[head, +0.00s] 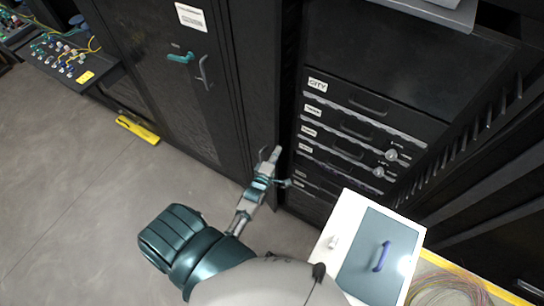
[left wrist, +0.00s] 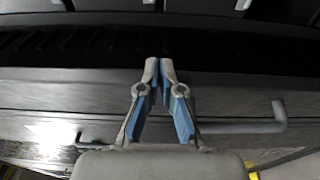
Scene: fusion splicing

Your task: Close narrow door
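A tall black cabinet front (head: 165,95) with a teal handle (head: 180,58) and a grey handle (head: 204,72) fills the upper left of the head view. I cannot tell which panel is the narrow door, or whether it is fully shut. My left gripper (head: 274,155) is by the cabinet's lower right edge, beside the drawer unit; contact is unclear. In the left wrist view, its fingertips (left wrist: 159,68) are together with nothing visible between them. A dark panel (left wrist: 60,95) lies beyond the fingers, with a grey handle (left wrist: 268,123) at the right. My right gripper is not in view.
A black drawer unit (head: 372,128) with several labelled drawers stands right of the gripper. A white box (head: 340,222) with a grey-blue panel and blue handle (head: 381,256) is in front. A yellow bar (head: 138,130) lies at left. Grey floor (head: 75,190) is clear at lower left.

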